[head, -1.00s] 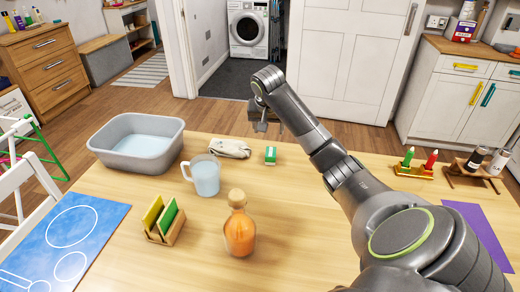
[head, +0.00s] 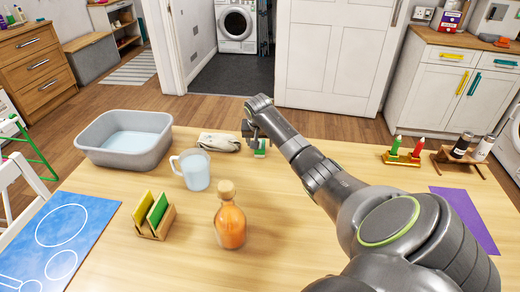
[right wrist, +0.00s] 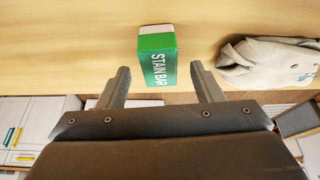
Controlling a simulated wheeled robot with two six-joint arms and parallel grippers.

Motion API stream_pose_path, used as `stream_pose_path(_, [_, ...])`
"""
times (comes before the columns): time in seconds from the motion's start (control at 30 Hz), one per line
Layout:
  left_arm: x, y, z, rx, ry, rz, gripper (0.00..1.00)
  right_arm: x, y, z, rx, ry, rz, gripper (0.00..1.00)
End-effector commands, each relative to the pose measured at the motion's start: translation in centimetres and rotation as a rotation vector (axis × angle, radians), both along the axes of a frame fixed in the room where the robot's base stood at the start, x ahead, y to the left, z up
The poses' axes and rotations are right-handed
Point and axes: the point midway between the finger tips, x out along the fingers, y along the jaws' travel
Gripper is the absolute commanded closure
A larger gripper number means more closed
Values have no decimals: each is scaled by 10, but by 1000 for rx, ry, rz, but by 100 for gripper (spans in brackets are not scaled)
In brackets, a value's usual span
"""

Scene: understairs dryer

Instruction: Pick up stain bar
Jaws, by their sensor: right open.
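The stain bar (right wrist: 158,62) is a small green and white block with "STAIN BAR" lettered on it. In the head view the stain bar (head: 260,149) lies near the far edge of the table, partly hidden by my gripper. My right gripper (right wrist: 160,78) is open and empty. Its two fingers stand apart, and the stain bar shows between and just beyond their tips. In the head view my right gripper (head: 256,138) is right over the bar. I cannot tell whether it touches it. My left gripper is not in view.
A folded beige cloth (head: 219,142) lies just left of the bar in the head view. A measuring jug (head: 196,172), an orange bottle (head: 230,220) and a grey basin (head: 126,140) stand on the wooden table (head: 290,220). The table's middle is clear.

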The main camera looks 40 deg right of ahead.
Motion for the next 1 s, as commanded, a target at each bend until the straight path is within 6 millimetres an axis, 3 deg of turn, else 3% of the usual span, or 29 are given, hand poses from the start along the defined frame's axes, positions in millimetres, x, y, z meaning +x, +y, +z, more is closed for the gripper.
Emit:
stream_pose_path(0.2, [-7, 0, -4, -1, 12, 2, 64, 6, -6, -22, 2, 1, 0, 40])
stream_pose_path(0.53, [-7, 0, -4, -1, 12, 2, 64, 8, -8, -25, 0, 0, 1, 40])
stream_pose_path(0.9, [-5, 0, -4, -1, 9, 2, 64, 7, -8, -25, 1, 1, 0, 88])
stream_pose_path(1.0, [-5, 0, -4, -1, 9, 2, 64, 7, -8, -25, 0, 0, 0, 90])
